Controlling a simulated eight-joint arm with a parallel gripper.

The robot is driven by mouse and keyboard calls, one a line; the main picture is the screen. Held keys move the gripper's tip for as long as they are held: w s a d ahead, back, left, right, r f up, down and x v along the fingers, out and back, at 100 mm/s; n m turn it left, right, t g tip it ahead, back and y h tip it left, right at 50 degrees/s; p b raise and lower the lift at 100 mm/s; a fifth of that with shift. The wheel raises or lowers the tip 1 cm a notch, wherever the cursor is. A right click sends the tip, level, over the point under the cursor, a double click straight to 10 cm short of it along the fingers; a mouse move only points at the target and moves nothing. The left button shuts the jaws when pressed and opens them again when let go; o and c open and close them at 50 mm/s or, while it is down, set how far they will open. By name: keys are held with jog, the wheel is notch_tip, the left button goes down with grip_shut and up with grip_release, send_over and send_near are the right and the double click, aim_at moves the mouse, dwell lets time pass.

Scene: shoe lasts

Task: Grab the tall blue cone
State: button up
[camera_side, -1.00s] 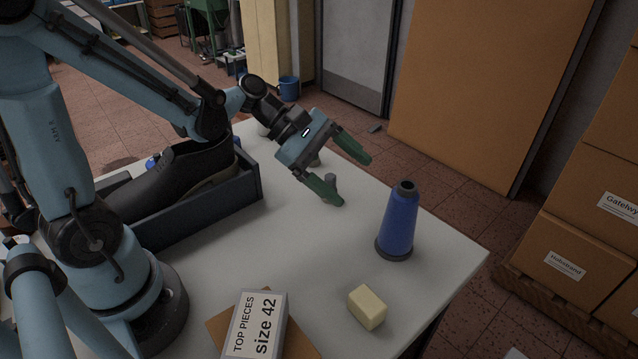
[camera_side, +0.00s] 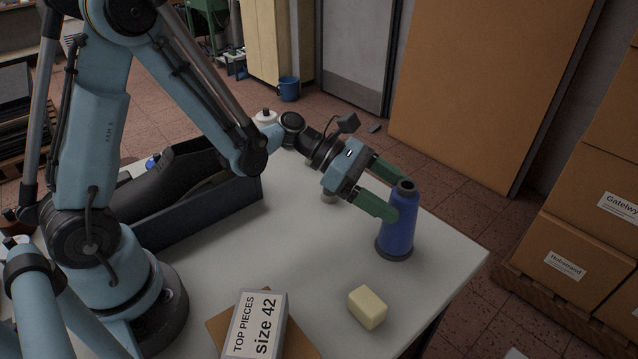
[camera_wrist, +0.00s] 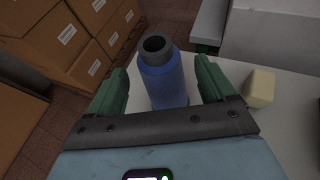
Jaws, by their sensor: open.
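The tall blue cone (camera_side: 398,226) stands upright near the right corner of the table, with a dark top ring and a dark base. My gripper (camera_side: 392,189) is open at the cone's upper part, its green fingers to either side of it in the side view. In the wrist view the cone (camera_wrist: 164,80) stands between the two spread fingers of my gripper (camera_wrist: 159,82), with a gap visible on each side. The near finger covers a little of the cone's upper left edge in the side view.
A pale yellow block (camera_side: 367,307) lies on the table in front of the cone. A box labelled size 42 (camera_side: 256,325) sits at the front. A dark tray (camera_side: 215,211) holding a black shoe is at the left. The table's right edge is close to the cone.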

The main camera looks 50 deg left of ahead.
aim_at(413, 207)
jog(key=x, duration=0.5)
jog(key=shift+s, duration=0.1)
jog(key=shift+c, duration=0.4)
jog(key=c, duration=1.1)
jog(key=shift+c, duration=0.2)
jog(key=shift+r, duration=0.1)
